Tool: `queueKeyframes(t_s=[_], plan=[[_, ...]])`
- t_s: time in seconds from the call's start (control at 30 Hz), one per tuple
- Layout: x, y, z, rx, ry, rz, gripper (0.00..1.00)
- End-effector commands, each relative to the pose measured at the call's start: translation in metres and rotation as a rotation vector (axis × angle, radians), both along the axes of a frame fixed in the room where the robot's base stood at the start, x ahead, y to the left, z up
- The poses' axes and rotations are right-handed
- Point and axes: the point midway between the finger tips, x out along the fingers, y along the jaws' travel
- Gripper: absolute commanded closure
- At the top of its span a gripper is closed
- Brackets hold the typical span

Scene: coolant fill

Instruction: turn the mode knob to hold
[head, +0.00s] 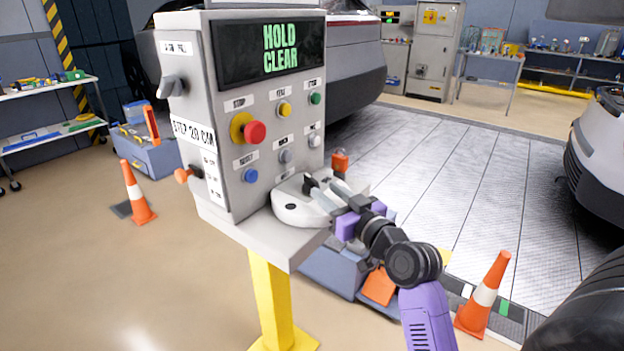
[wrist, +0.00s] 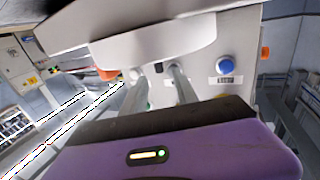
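The grey control console shows HOLD CLEAR in green on its display (head: 268,49). A small grey knob (head: 286,156) sits on the panel's lower right; its label is too small to read, so I cannot be sure it is the mode knob. A white rounded part (head: 292,212) with a black piece (head: 311,184) is at the console's front ledge.
The panel also carries a red stop button (head: 255,132), a blue button (head: 250,175), yellow and green buttons, and a side lever (head: 172,86). Orange cones (head: 137,194) and (head: 484,296) stand either side. A blue-grey box (head: 333,270) lies behind the yellow post (head: 270,300).

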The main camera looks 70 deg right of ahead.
Motion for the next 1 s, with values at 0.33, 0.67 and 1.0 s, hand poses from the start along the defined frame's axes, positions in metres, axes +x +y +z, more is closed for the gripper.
queueKeyframes(t_s=[0.33,0.67,1.0], plan=[[0.036,-0.025,0.002,-0.001,-0.001,0.003,0.65],[0.062,-0.043,0.001,-0.001,0.000,0.001,0.65],[0.064,-0.044,0.001,-0.001,0.001,0.001,0.74]])
